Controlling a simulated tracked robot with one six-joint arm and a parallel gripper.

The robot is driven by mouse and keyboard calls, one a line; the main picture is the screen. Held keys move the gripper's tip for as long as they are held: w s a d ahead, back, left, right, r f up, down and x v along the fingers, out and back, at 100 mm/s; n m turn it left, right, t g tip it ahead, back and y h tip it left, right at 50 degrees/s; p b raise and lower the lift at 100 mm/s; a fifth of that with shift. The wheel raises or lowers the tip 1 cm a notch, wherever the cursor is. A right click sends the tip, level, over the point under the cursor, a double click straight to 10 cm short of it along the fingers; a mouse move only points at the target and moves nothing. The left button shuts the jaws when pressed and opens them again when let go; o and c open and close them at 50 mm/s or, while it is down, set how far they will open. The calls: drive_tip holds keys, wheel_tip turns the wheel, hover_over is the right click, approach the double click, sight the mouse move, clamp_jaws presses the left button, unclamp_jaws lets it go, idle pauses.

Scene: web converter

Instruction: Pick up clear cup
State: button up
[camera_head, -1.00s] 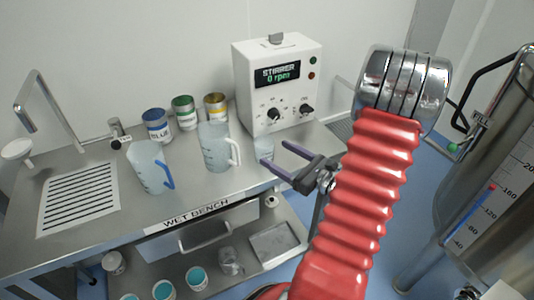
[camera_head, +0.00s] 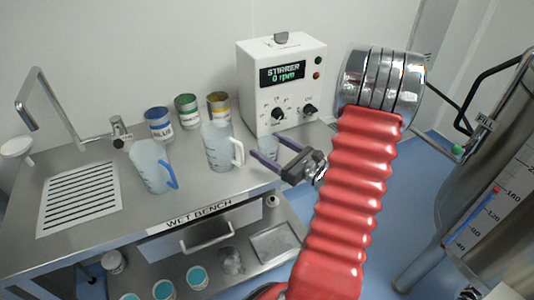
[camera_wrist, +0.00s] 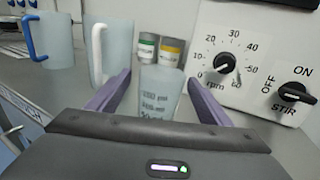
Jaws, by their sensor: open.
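The clear cup (camera_wrist: 160,92) is a small translucent beaker with dark volume marks, upright on the bench. In the head view the clear cup (camera_head: 268,147) stands in front of the stirrer, partly hidden by my gripper. My gripper (camera_head: 264,151) is open, with its purple fingers pointing toward the cup. In the wrist view my gripper (camera_wrist: 160,95) has one finger on each side of the cup. The cup's base is hidden behind the gripper body.
A white-handled jug (camera_head: 218,146) stands close left of the cup, and a blue-handled jug (camera_head: 150,166) farther left. Paint cans (camera_head: 158,124) line the wall. The stirrer box (camera_head: 282,85) stands behind. The wet bench's front edge (camera_head: 225,202) is near, with a lower shelf below.

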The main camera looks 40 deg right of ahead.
sight(261, 142)
drive_tip(key=shift+w+a, duration=0.15)
drive_tip(key=shift+w, duration=1.05)
drive_tip(key=shift+w+a, duration=0.1)
drive_tip(key=shift+w, duration=1.05)
drive_tip(key=c, duration=1.1)
drive_tip(key=shift+r, duration=0.1)
drive_tip(key=shift+r, duration=4.95)
drive_tip(key=shift+s, duration=0.1)
